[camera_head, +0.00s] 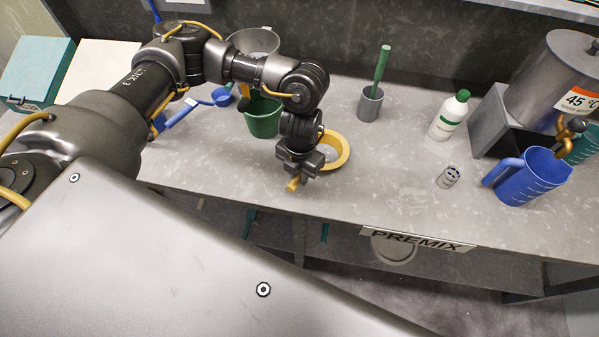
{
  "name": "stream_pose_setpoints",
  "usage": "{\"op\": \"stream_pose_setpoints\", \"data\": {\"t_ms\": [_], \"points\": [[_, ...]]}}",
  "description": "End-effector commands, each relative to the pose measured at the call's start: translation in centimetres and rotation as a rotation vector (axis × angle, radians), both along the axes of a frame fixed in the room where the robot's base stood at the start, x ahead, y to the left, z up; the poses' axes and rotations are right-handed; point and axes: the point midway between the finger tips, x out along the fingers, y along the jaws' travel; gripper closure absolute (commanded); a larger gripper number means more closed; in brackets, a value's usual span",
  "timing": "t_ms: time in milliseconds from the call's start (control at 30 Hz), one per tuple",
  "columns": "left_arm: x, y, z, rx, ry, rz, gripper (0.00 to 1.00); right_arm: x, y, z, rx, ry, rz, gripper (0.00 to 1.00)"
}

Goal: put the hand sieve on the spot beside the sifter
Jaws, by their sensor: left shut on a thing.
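The hand sieve (343,146) has a yellow round rim with pale grey inside it. It is near the middle of the bench, partly hidden behind my left gripper. My left gripper (298,176) points down over the front part of the bench and is shut on the sieve's yellow handle, whose end sticks out on the near side. I cannot tell whether the sieve touches the bench. A round metal vessel (254,40) at the back, partly behind my left arm, may be the sifter. I cannot make out a marked spot. My right gripper is not in view.
A green pail (264,118) stands just left of the sieve, with a blue scoop (222,97) further left. A grey cup with a green-handled tool (370,104), a white bottle (448,118), a small shaker (448,177) and a blue jug (528,178) stand to the right.

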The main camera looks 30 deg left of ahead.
Motion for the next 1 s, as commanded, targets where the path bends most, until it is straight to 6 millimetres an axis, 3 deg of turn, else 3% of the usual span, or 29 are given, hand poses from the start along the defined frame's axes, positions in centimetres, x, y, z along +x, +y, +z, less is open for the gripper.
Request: {"op": "stream_pose_setpoints", "data": {"t_ms": [33,67,233,467,633,1000], "points": [[0.0,0.0,-0.2,0.0,0.0,0.0,1.0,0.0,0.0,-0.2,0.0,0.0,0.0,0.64],[0.0,0.0,-0.2,0.0,0.0,0.0,0.79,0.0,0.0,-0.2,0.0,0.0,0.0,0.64],[0.0,0.0,-0.1,0.0,0.0,0.0,0.58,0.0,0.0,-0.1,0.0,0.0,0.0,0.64],[0.0,0.0,-0.1,0.0,0.0,0.0,0.58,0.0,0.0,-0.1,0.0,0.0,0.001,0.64],[0.1,0.0,0.9,-0.001,-0.004,-0.001,0.58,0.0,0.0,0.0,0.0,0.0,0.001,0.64],[0.4,0.0,8.2,0.001,-0.005,-0.001,0.58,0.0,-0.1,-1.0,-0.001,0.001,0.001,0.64]]}}
